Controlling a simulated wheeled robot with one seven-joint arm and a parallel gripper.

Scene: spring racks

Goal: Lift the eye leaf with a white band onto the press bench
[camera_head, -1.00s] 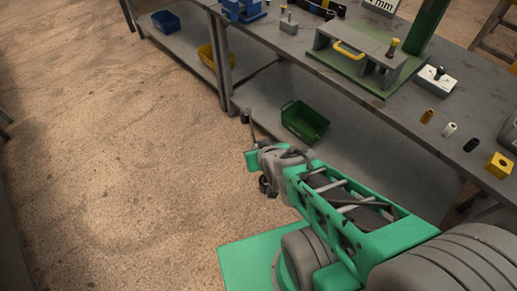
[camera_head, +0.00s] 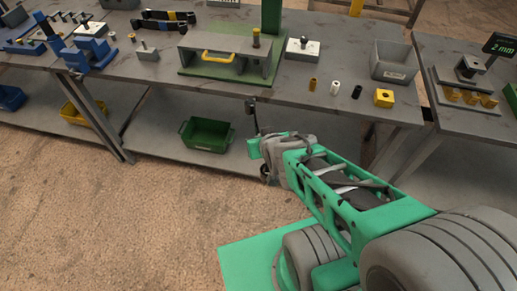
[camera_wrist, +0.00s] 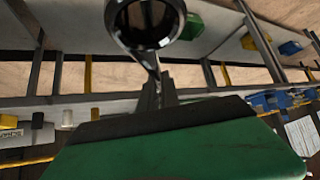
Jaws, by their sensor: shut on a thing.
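My gripper (camera_head: 257,137) is shut on a dark eye leaf (camera_head: 254,113), which stands up from the jaws in front of the bench. In the wrist view my gripper (camera_wrist: 157,92) grips the thin strip of the leaf, and its shiny rolled eye (camera_wrist: 145,22) fills the top middle. I cannot make out a white band on the held part. The press bench (camera_head: 300,86) has a grey top with a green post (camera_head: 271,16) and a press fixture with a yellow handle (camera_head: 218,57) on a green plate.
A green bin (camera_head: 205,135) sits on the lower shelf. A yellow block (camera_head: 383,98), small pegs and a grey bin (camera_head: 394,62) stand on the bench's right part. Blue fixtures (camera_head: 88,48) and banded dark strips (camera_head: 165,20) lie left. Bare floor is in front.

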